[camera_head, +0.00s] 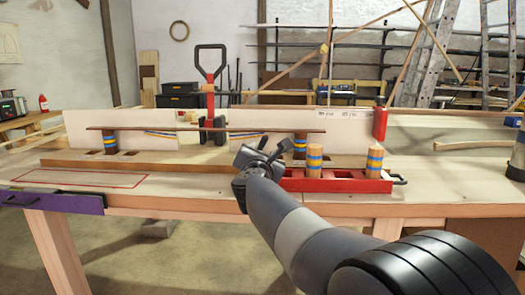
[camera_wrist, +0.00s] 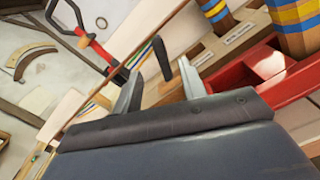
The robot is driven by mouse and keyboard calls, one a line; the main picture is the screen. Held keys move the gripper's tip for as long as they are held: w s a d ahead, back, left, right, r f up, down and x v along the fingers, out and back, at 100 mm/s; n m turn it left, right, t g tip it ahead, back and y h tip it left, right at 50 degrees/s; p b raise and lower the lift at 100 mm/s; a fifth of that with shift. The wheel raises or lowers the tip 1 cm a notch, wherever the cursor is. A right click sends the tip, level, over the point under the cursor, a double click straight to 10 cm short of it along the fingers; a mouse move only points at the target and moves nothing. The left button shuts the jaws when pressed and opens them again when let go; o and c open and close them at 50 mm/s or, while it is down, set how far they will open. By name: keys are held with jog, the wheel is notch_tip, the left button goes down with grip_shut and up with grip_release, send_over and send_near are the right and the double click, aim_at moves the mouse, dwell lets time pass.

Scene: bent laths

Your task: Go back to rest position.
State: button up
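My gripper (camera_head: 264,156) is over the workbench, left of the red tray. In the wrist view its two fingers (camera_wrist: 158,78) stand apart with no held object visible between them. A thin brown lath (camera_head: 205,129) lies across two striped posts, the left post (camera_head: 110,142) and the right post (camera_head: 300,144), in front of a pale upright board (camera_head: 85,128). The red tray (camera_head: 335,184) holds two striped wooden pegs, one on the left (camera_head: 315,160) and one on the right (camera_head: 374,164). My arm hides part of the tray's left end.
A red clamp with a black handle (camera_head: 211,62) rises behind the lath. A red upright piece (camera_head: 380,122) stands at the board's right end. A red-outlined area (camera_head: 80,180) on the bench's left is clear.

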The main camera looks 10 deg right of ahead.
aim_at(264, 143)
jog(key=shift+s, duration=0.15)
jog(key=p+x, duration=0.1)
jog(key=x, duration=1)
jog(key=shift+a, duration=0.1)
jog(key=shift+p, duration=0.3)
jog(key=shift+s, duration=0.15)
